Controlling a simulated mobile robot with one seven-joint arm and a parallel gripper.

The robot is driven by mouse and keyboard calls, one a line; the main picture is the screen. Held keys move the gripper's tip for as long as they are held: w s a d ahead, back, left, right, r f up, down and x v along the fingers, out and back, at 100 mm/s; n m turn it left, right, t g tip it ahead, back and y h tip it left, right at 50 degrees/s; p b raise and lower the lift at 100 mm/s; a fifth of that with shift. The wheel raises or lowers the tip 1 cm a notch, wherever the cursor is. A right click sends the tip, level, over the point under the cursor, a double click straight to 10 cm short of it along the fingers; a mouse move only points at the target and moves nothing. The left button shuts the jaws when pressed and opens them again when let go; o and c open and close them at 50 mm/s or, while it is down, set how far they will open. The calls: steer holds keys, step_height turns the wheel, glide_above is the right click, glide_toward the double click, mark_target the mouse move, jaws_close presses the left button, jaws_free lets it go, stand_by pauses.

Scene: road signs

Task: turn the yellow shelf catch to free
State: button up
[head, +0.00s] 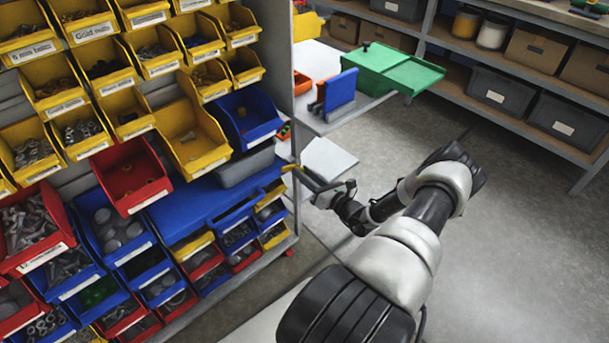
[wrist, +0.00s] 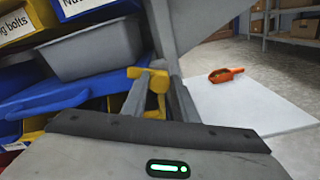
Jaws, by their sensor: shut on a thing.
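The yellow shelf catch (wrist: 156,81) is at the edge of the bin rack, beside the grey upright. In the wrist view it shows a crosspiece at the top and a rounded part below. My gripper (wrist: 159,95) has its two fingers on either side of the catch and is shut on it. In the head view the catch (head: 288,168) is a small yellow piece at the rack's right edge, with my gripper (head: 300,175) reaching it from the right. A blue shelf (head: 205,205) lies left of the catch; its link to the catch cannot be made out.
A grey bin (head: 244,166) sits just above the blue shelf, close to my gripper. The rack holds many yellow, red and blue bins. A white surface (wrist: 235,102) with an orange scoop (wrist: 226,75) lies to the right. Open grey floor (head: 500,240) surrounds my arm's right side.

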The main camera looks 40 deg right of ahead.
steer(key=m+b, duration=0.1)
steer(key=m, duration=1.2)
steer(key=shift+f+b, duration=0.2)
steer(key=shift+b, duration=0.1)
steer(key=shift+m, duration=0.4)
steer(key=o, duration=1)
steer(key=shift+d, duration=0.1)
steer(key=s+p, duration=0.1)
steer(key=s, duration=0.4)
steer(key=s+d, duration=0.1)
steer(key=s, duration=0.5)
steer(key=s+p, duration=0.1)
steer(key=s, duration=0.5)
steer(key=shift+s+d+p, duration=0.15)
steer(key=shift+s+p, duration=0.1)
steer(key=shift+p, duration=0.05)
